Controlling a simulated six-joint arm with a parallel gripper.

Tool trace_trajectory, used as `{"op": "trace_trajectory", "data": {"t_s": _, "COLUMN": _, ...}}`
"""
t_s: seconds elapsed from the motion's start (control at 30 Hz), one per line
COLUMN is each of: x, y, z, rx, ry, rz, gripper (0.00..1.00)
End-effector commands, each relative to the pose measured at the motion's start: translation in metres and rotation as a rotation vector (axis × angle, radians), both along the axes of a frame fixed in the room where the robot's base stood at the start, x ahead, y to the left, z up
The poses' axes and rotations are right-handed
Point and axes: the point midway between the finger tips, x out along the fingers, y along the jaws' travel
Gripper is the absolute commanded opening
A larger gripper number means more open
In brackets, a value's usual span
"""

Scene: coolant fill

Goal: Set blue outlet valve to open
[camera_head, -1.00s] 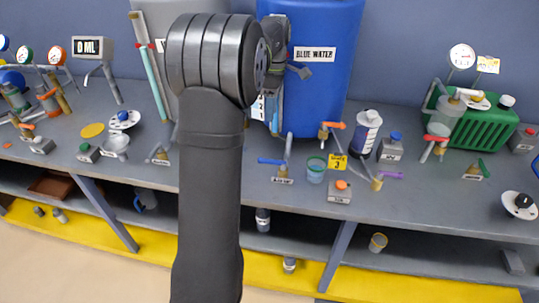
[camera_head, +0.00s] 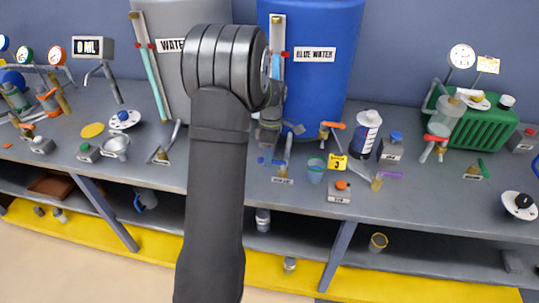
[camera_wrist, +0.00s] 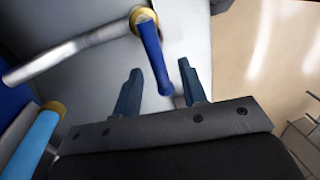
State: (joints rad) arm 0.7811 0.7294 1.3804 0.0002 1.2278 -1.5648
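The blue outlet valve has a blue lever handle (camera_wrist: 152,55) on a gold-coloured collar at the end of a grey pipe in the wrist view. In the head view its blue handle (camera_head: 263,161) shows low in front of the blue water tank, partly hidden by my gripper (camera_head: 272,138). In the wrist view my gripper (camera_wrist: 160,68) is open, with its two dark fingers apart. The lever's free end reaches between the fingers, with a visible gap on the left side.
The blue water tank (camera_head: 330,85) stands behind the valve. The bench's front edge (camera_head: 400,226) is below.

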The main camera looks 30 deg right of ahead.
Motion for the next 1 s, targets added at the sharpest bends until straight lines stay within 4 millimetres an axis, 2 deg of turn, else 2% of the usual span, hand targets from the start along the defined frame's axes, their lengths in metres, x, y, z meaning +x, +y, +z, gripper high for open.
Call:
{"op": "trace_trajectory", "data": {"t_s": 0.2, "x": 0.0, "y": 0.0, "z": -0.0002, "rx": 0.0, "ry": 0.0, "rz": 0.0, "gripper": 0.39}}
{"op": "trace_trajectory", "data": {"t_s": 0.4, "x": 0.0, "y": 0.0, "z": 0.0, "rx": 0.0, "ry": 0.0, "rz": 0.0, "gripper": 0.0}}
{"op": "trace_trajectory", "data": {"t_s": 0.77, "x": -0.0006, "y": 0.0008, "z": 0.0001, "rx": 0.0, "ry": 0.0, "rz": 0.022, "gripper": 0.0}}
{"op": "trace_trajectory", "data": {"t_s": 1.0, "x": -0.0041, "y": 0.0049, "z": -0.0003, "rx": 0.001, "ry": -0.001, "rz": 0.134, "gripper": 0.0}}
